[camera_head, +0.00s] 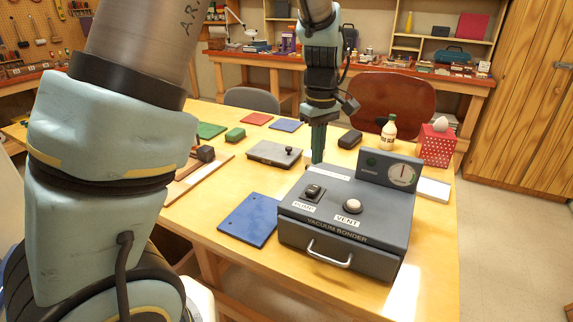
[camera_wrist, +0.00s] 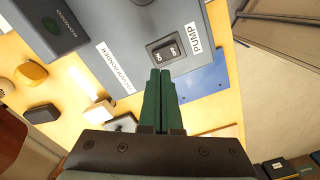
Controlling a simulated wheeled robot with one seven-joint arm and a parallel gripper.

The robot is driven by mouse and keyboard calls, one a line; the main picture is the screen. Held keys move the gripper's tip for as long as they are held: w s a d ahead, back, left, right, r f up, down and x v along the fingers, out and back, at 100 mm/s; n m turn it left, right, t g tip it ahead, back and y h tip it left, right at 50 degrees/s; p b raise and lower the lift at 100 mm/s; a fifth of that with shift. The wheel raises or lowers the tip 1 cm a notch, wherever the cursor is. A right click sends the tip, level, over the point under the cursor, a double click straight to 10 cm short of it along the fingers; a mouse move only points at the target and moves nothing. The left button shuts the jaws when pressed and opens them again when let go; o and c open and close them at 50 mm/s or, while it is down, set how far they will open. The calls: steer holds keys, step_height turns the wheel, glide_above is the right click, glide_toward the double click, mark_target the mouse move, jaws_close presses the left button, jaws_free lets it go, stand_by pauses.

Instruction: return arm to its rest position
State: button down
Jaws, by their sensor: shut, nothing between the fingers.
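My gripper (camera_head: 318,150) hangs pointing down over the table, just behind the back left corner of the vacuum bonder, with its long green fingers together and nothing between them. The wrist view shows the shut fingers (camera_wrist: 159,85) in front of the bonder's PUMP switch side. The grey vacuum bonder (camera_head: 340,215) stands on the table at the front right, with a PUMP switch (camera_head: 313,191), a round VENT knob (camera_head: 353,205), a gauge and a front handle. The pump switch also shows in the wrist view (camera_wrist: 166,50).
Space above the table's left is mostly free.

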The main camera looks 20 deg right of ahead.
steer(key=s+a+m, duration=0.2)
steer(key=a, duration=1.3)
steer(key=s+a+m+t, duration=0.1)
steer(key=s+a+m, duration=0.1)
steer(key=a, duration=1.3)
steer(key=shift+f+m+t, duration=0.3)
steer(key=shift+f, duration=0.15)
